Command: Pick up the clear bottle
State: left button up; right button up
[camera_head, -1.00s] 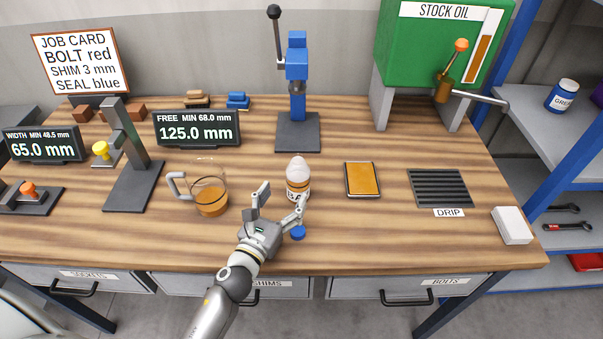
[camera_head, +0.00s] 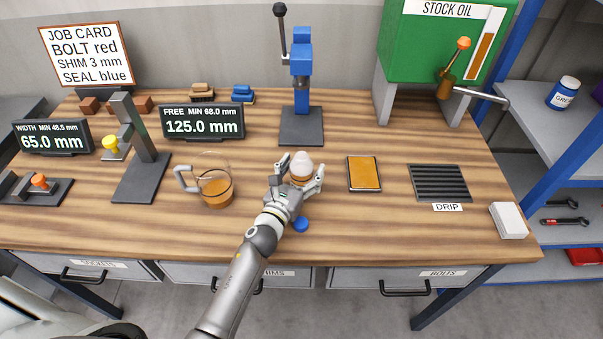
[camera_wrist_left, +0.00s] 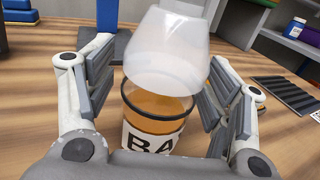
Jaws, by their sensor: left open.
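The clear bottle (camera_head: 301,172) stands upright on the wooden bench, with a whitish translucent top, amber liquid below and a dark ring. In the left wrist view the bottle (camera_wrist_left: 160,105) shows a white label with the letters "BA". My left gripper (camera_head: 301,175) is open, with one finger on each side of the bottle. In the left wrist view the fingers of my left gripper (camera_wrist_left: 160,95) flank it, and a gap shows at the left finger. Contact at the right finger cannot be told. The bottle's lower part is hidden behind the gripper. My right gripper is not in view.
A blue cap (camera_head: 301,224) lies just in front of the bottle. A glass jug (camera_head: 216,188) with amber liquid stands to the left. An amber-topped tray (camera_head: 364,173) and a drip grate (camera_head: 439,183) lie to the right. A blue press (camera_head: 301,75) stands behind.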

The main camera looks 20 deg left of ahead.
pick_arm(q)
jog(key=c, duration=1.2)
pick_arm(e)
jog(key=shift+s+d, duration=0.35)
pick_arm(q)
jog(key=shift+r, duration=0.1)
